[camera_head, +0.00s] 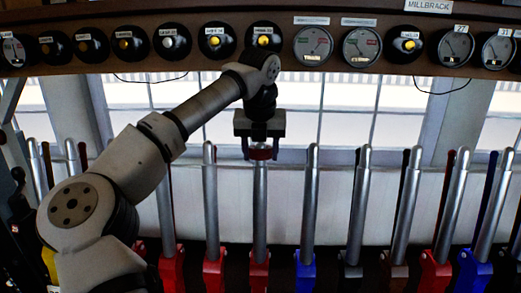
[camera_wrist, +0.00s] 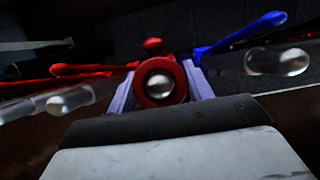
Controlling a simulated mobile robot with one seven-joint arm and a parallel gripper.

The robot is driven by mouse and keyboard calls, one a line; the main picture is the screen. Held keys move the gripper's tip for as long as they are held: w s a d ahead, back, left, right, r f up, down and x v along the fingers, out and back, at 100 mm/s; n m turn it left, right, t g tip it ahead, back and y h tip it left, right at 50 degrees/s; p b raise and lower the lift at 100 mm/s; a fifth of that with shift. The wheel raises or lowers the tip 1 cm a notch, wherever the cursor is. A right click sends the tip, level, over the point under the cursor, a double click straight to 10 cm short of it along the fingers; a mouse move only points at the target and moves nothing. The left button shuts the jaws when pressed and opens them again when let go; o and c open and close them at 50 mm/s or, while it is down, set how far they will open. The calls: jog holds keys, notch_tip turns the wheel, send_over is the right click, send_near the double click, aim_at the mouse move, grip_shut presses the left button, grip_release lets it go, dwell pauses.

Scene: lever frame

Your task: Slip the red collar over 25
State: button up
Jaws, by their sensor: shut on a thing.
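My gripper (camera_head: 261,153) is shut on the red collar (camera_head: 261,154), at the top of a silver lever (camera_head: 260,210) with a red base. In the wrist view the red collar (camera_wrist: 143,90) is a ring between the two pale fingers of my gripper (camera_wrist: 160,86). The lever's rounded silver tip (camera_wrist: 160,85) shows inside the ring's hole, near its middle. The collar and fingers hide the lever's top in the head view, so I cannot tell whether the collar is around the shaft or just above it. No number 25 is readable on this lever.
Upright silver levers stand close on both sides, including one to the left (camera_head: 210,200) and one to the right (camera_head: 311,200). A blue handle (camera_wrist: 240,35) is near the right finger in the wrist view. A shelf of dials (camera_head: 313,46) runs above.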

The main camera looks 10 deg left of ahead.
jog(key=shift+f, duration=0.2)
jog(key=o, duration=1.2)
jog(key=shift+c, duration=0.2)
jog(key=shift+r, duration=0.1)
jog(key=shift+p+v, duration=2.5)
jog(key=shift+v, duration=1.95)
